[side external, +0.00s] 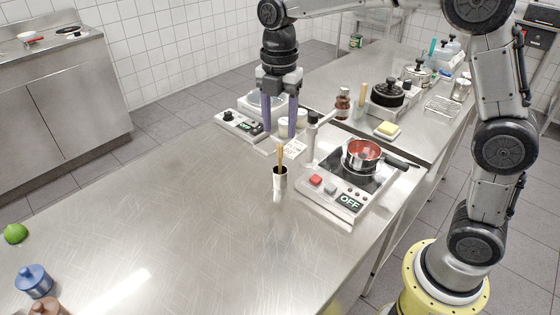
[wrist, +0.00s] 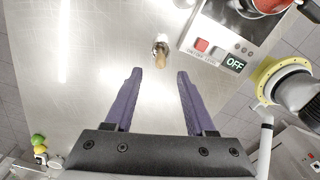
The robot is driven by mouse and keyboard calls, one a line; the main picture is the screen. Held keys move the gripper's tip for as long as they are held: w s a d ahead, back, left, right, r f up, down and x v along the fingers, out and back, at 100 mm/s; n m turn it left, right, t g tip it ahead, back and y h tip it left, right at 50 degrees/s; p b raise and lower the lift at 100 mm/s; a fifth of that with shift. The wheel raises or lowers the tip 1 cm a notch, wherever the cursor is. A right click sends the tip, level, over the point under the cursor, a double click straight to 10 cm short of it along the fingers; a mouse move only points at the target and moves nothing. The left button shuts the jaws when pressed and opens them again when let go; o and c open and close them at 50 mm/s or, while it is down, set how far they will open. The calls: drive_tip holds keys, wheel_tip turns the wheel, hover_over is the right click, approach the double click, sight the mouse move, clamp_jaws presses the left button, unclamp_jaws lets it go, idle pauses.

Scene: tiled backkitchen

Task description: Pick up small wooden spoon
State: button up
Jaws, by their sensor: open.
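A small wooden spoon (side external: 280,157) stands upright in a small holder (side external: 279,185) on the steel counter, left of the hot plate. In the wrist view the spoon (wrist: 160,58) shows end-on, just beyond the fingertips and between their lines. My gripper (side external: 279,133) has two purple fingers pointing down, above and behind the spoon in the side view. In the wrist view the gripper (wrist: 156,72) is open and nothing is between its fingers. The lower part of the spoon is hidden inside the holder.
A hot plate (side external: 350,203) marked OFF carries a red-lined pan (side external: 362,153) right of the spoon. A second appliance (side external: 238,125), a bottle (side external: 342,103) and a butter dish (side external: 387,129) stand behind. A lime (side external: 15,233) and a blue jar (side external: 33,281) are far left. The counter's middle left is clear.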

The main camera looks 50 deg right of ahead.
sight(280, 144)
drive_tip(key=shift+d+f, duration=0.1)
drive_tip(key=shift+f, duration=2.95)
clamp_jaws()
